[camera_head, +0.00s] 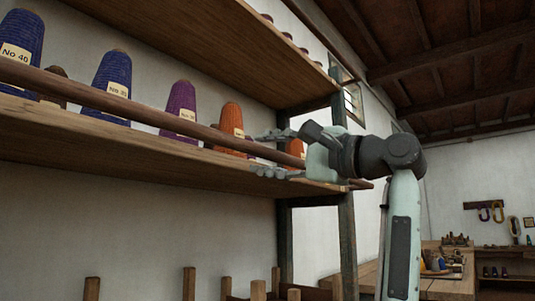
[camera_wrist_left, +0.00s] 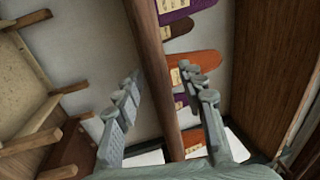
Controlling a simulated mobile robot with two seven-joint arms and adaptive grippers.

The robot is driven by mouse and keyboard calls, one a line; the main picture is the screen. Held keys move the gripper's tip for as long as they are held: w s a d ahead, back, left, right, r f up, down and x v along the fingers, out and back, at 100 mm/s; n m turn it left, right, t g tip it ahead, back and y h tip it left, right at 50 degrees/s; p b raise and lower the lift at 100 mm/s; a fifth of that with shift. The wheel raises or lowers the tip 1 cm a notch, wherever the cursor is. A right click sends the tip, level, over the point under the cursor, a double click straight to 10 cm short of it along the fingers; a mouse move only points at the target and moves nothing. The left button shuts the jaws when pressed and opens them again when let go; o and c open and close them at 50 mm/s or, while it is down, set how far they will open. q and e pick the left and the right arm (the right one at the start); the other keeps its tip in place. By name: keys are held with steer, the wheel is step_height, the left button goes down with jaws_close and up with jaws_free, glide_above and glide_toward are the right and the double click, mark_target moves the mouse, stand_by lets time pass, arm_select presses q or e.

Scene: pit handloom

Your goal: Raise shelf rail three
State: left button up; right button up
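The shelf rail (camera_head: 150,114) is a long brown wooden bar running along the front of a shelf, just above the board and in front of the yarn cones. In the left wrist view the rail (camera_wrist_left: 153,60) runs between the two fingers. My left gripper (camera_head: 270,153) is at the rail's right part, near the shelf's end post. Its grey fingers are spread, one above and one below the rail. In the wrist view gaps show between the fingers and the rail. My right gripper is in neither view.
The shelf board (camera_head: 100,145) bears blue cones (camera_head: 112,75), a purple cone (camera_head: 181,103) and an orange cone (camera_head: 231,120). Another shelf (camera_head: 200,35) hangs above. A dark post (camera_head: 347,235) stands at the right end. Wooden pegs (camera_head: 189,283) rise below.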

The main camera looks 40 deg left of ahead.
arm_select(q)
jaws_close()
stand_by(0.5)
